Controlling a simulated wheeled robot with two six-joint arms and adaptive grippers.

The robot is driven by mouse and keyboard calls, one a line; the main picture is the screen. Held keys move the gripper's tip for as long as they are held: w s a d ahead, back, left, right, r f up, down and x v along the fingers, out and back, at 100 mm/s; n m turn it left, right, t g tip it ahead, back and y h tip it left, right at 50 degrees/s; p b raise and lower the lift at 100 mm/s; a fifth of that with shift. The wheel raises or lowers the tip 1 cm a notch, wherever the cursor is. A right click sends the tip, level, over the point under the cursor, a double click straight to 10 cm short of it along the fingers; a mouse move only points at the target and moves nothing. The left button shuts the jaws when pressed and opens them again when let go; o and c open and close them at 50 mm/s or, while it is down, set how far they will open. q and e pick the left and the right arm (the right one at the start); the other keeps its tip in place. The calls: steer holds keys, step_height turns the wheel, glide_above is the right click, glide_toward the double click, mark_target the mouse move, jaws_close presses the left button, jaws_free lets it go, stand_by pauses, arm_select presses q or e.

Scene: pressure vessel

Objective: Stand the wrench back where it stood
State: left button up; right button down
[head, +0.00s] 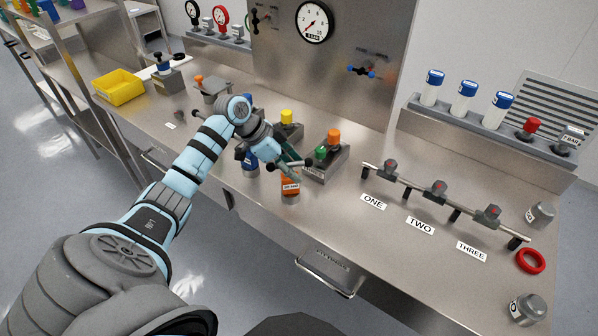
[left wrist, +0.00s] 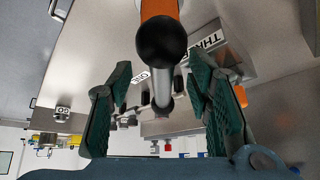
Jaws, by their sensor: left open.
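An orange piece with a white label (head: 290,188), which I take to be the wrench, stands on the bench near its front edge, roughly upright. A thin metal bar with dark ball ends crosses at its top. In the left wrist view the orange part (left wrist: 160,8) is at the top, and the grey bar (left wrist: 158,78) runs away from a near black ball. My left gripper (head: 291,165) is open at the bar; its green fingers (left wrist: 156,105) lie on either side of it, apparently apart from it. The gripper partly hides the wrench's top. My right gripper is not in view.
A blue-topped piece (head: 249,162) stands close left of the wrench. A grey block with green and orange knobs (head: 327,163) is just behind. A rail with several clamps (head: 438,188) and a red ring (head: 530,261) lie to the right. The front bench strip is mostly clear.

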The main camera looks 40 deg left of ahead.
arm_select(q)
steer(key=v, duration=0.9)
steer(key=shift+d, duration=0.1)
